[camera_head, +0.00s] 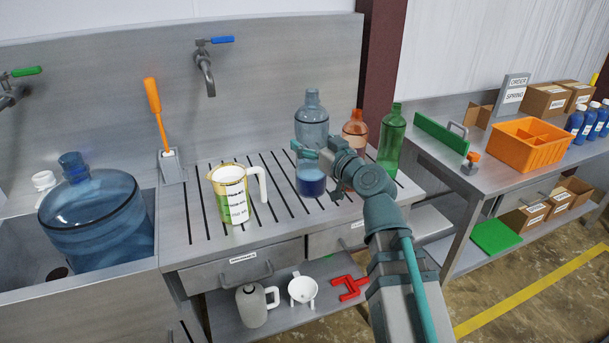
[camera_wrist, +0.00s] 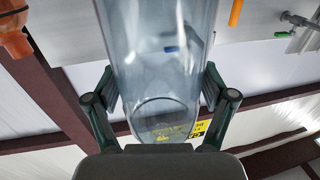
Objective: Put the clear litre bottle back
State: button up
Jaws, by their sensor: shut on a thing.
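The clear litre bottle (camera_head: 312,118) is upright over the slatted drainboard (camera_head: 280,222), with a blue lower part showing below my gripper. My gripper (camera_head: 318,156) reaches in from the right and is shut around the bottle's middle. In the wrist view the clear bottle (camera_wrist: 165,75) fills the space between the two fingers (camera_wrist: 160,105). I cannot tell whether its base touches the slats. An orange bottle (camera_head: 355,128) and a green bottle (camera_head: 391,140) stand to its right, the orange one partly hidden by my arm.
A measuring jug (camera_head: 231,194) stands on the slats to the left. A large blue water jug (camera_head: 95,220) sits in the sink at far left. A tap (camera_head: 205,72) hangs above the board. An orange crate (camera_head: 530,147) is on the right bench. Slats between measuring jug and bottle look free.

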jog(key=w+a+f+p, duration=0.1)
jog(key=w+f, duration=1.1)
jog(key=shift+p, duration=0.35)
jog(key=shift+w+f+b, duration=0.1)
jog(key=shift+f+b, duration=0.15)
jog(key=shift+b, duration=0.1)
jog(key=o, duration=1.7)
jog(key=shift+r+p, duration=0.2)
jog(key=shift+p, duration=0.1)
jog(key=b+v, duration=0.3)
jog(key=v, duration=0.9)
